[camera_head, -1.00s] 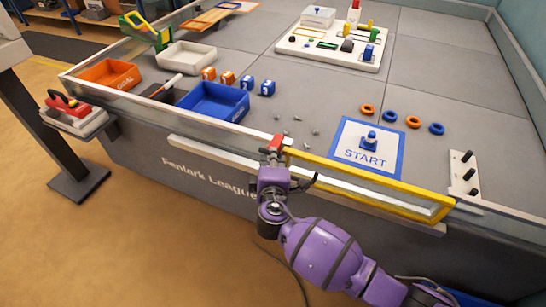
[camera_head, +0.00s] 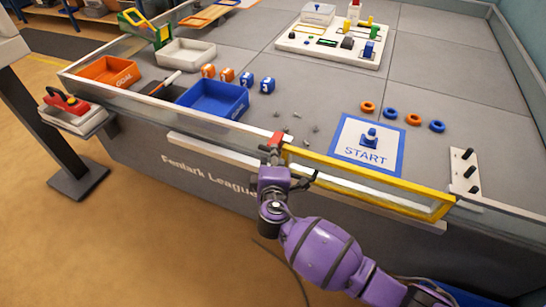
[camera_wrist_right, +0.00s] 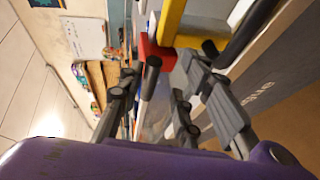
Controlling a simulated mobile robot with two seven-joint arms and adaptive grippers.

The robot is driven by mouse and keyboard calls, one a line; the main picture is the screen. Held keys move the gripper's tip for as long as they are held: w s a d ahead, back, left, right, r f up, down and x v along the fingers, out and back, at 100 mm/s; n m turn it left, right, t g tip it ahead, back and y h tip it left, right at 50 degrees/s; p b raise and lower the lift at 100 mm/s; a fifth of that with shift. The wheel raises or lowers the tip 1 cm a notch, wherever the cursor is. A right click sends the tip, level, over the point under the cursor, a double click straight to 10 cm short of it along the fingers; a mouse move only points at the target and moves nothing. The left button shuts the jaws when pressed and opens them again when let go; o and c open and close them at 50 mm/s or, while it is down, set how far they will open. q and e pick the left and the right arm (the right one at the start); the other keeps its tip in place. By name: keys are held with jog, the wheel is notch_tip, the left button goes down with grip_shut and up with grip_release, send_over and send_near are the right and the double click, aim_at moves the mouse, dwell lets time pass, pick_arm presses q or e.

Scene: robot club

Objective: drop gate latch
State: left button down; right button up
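The gate (camera_head: 375,173) is a yellow-framed clear panel along the front edge of the grey field, in front of the START pad. A red latch (camera_head: 276,139) sits at its left end. It also shows in the wrist view (camera_wrist_right: 155,50), against the yellow frame. My right gripper (camera_head: 272,155) points up at the latch from the front side of the wall. In the wrist view its fingers (camera_wrist_right: 168,75) stand apart, with the latch just beyond the tips; I cannot tell whether they touch it. My left gripper is not in view.
A blue tray (camera_head: 215,100), numbered cubes and small grey bits lie behind the wall. The START pad (camera_head: 368,147) holds a blue piece, with coloured rings beyond. A white pegged block (camera_head: 463,172) stands at the right. The floor in front is clear.

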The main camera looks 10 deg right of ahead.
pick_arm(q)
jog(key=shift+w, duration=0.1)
pick_arm(e)
jog(key=v, duration=1.2)
jog(key=shift+f, duration=0.1)
